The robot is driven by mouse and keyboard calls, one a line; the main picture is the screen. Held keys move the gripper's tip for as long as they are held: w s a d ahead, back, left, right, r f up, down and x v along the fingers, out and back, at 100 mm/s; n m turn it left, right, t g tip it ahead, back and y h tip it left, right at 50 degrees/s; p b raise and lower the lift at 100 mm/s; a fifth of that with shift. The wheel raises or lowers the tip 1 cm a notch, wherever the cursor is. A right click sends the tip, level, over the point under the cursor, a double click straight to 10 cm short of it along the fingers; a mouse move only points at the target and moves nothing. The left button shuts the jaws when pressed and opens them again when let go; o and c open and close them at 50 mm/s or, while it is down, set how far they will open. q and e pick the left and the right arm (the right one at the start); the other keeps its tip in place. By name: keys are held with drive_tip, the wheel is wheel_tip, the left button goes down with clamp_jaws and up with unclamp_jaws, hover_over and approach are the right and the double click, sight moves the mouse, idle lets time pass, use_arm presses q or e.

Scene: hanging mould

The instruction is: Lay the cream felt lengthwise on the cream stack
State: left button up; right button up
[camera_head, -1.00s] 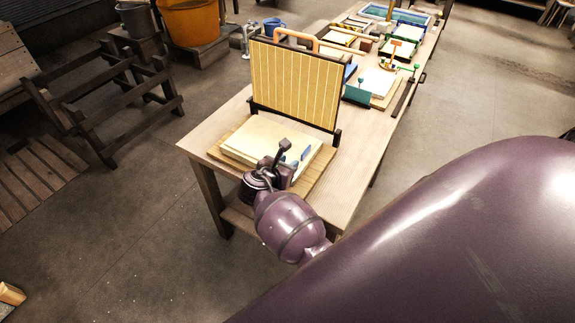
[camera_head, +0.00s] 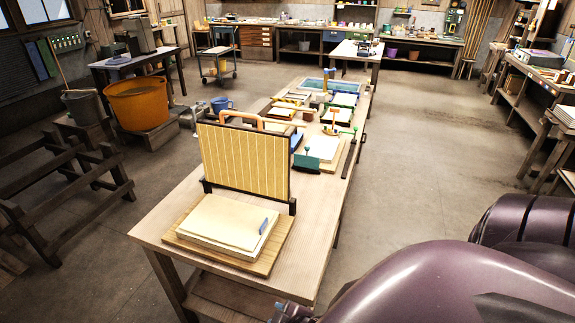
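The cream stack (camera_head: 228,226) lies flat on a wooden board (camera_head: 184,243) at the near end of the long table. Its top layer looks slightly smaller than the layers under it. I cannot tell whether that top layer is the cream felt. A dark-framed panel with a cream ribbed face (camera_head: 243,161) stands upright just behind the stack. Only a small grey end of one of my arms shows at the bottom edge, apart from the stack; its fingers cannot be made out. My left gripper is not visible.
Behind the panel, the long table (camera_head: 317,222) carries a green block (camera_head: 306,164), pale sheets (camera_head: 322,147) and several small trays. A blue-filled tray (camera_head: 328,88) is at its far end. An orange tub (camera_head: 139,103) and wooden rack (camera_head: 70,195) stand left.

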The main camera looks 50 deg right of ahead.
drive_tip(key=s+m, duration=0.1)
drive_tip(key=s+a+r+m+y, duration=0.1)
drive_tip(key=m, duration=0.1)
drive_tip(key=s+r+m+t, duration=0.1)
drive_tip(key=s, duration=0.1)
drive_tip(key=shift+a+m, duration=0.3)
drive_tip(key=shift+m, duration=0.1)
drive_tip(key=w+f+b, duration=0.1)
drive_tip(key=b, duration=0.2)
drive_tip(key=shift+f, duration=0.3)
idle(0.4)
